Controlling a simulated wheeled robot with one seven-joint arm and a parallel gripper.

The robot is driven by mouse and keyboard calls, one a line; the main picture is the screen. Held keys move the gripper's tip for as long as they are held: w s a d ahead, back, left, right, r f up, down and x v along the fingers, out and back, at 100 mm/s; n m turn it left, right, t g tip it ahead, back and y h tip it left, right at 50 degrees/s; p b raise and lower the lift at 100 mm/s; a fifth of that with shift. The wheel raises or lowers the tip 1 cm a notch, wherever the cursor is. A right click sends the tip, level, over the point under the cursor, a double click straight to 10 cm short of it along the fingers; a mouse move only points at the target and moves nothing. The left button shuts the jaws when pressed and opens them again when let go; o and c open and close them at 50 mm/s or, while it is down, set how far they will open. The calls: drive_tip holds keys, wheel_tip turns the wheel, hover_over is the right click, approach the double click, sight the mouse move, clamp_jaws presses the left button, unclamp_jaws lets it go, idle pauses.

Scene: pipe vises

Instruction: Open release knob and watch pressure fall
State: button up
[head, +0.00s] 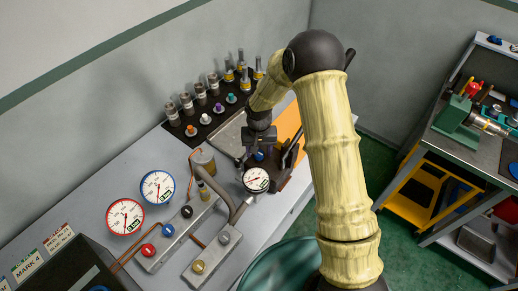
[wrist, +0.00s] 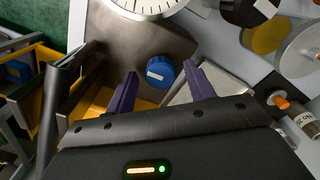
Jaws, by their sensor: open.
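A blue knob with a white mark (wrist: 160,73) sits between the open purple fingers of my gripper (wrist: 159,70) in the wrist view, with gaps on both sides. In the head view the blue knob (head: 259,156) is just below my gripper (head: 256,150), on a dark block. I cannot tell how far the fingertips are above it. A white dial gauge (head: 256,180) stands in front of the block, and its lower edge (wrist: 150,8) shows in the wrist view. Its reading is too small to tell. No label shows which knob is the release knob.
A red-rimmed gauge (head: 124,218) and a blue-rimmed gauge (head: 157,187) stand on the left of the bench. Red (head: 148,250), blue (head: 168,230) and black (head: 187,212) knobs sit on a metal block. Several vials stand behind. A black rod (wrist: 52,100) rises beside the left finger.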

drive_tip(key=shift+f, duration=0.1)
drive_tip(key=c, duration=1)
drive_tip(key=shift+n, duration=0.4)
drive_tip(key=n+b, duration=0.1)
drive_tip(key=n, duration=1)
drive_tip(key=shift+n, duration=0.3)
drive_tip(key=shift+w+n, duration=0.1)
drive_tip(key=shift+n, duration=1.8)
